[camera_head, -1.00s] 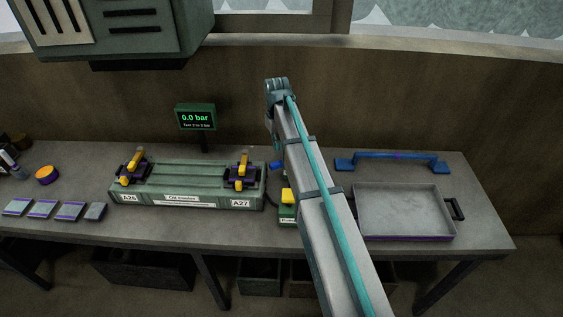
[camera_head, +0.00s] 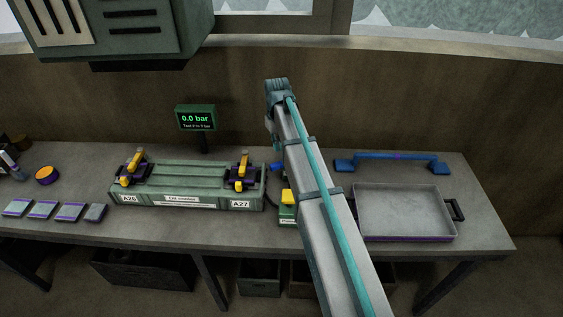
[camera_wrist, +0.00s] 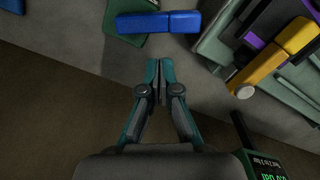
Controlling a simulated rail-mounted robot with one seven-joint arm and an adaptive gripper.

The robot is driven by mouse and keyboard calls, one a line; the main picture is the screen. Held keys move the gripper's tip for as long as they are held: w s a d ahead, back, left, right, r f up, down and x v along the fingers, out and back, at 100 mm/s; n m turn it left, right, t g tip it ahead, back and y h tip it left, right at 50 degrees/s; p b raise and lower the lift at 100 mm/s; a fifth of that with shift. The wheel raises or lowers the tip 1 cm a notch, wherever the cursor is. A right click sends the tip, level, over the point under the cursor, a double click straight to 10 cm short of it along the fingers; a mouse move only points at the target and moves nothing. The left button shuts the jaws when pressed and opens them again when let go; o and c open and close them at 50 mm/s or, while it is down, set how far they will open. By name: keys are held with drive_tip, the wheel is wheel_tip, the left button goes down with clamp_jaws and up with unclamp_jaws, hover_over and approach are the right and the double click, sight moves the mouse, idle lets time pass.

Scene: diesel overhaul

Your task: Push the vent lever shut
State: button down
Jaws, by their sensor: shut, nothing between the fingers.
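A blue bar-shaped lever (camera_wrist: 158,22), which I take for the vent lever, lies across a green block (camera_wrist: 120,28) at the top of the wrist view. A small blue part (camera_head: 277,167) beside my arm in the head view seems to be the same lever. My gripper (camera_wrist: 160,66) is shut and empty, its fingertips pointing toward the blue lever with a gap in the picture. I cannot tell its height over the bench. My arm hides the gripper in the head view and covers part of the green pump box (camera_head: 287,213) with its yellow top.
A green fixture (camera_head: 172,203) with two yellow-handled clamps stands left of the lever; one yellow handle (camera_wrist: 270,68) is close by at right in the wrist view. A gauge display (camera_head: 196,117) reading 0.0 bar stands behind. A grey tray (camera_head: 405,237) lies right.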

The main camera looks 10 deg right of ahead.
sight(282, 164)
drive_tip(key=shift+f+b, duration=0.3)
drive_tip(key=shift+f, duration=0.55)
drive_tip(key=shift+f, duration=0.35)
drive_tip(key=shift+f+b, duration=0.55)
drive_tip(key=shift+f, duration=0.8)
drive_tip(key=shift+f, duration=0.35)
drive_tip(key=shift+f+b, duration=0.75)
drive_tip(key=shift+f, duration=0.95)
drive_tip(key=shift+f, duration=0.3)
drive_tip(key=shift+r, duration=0.2)
drive_tip(key=shift+s, duration=0.2)
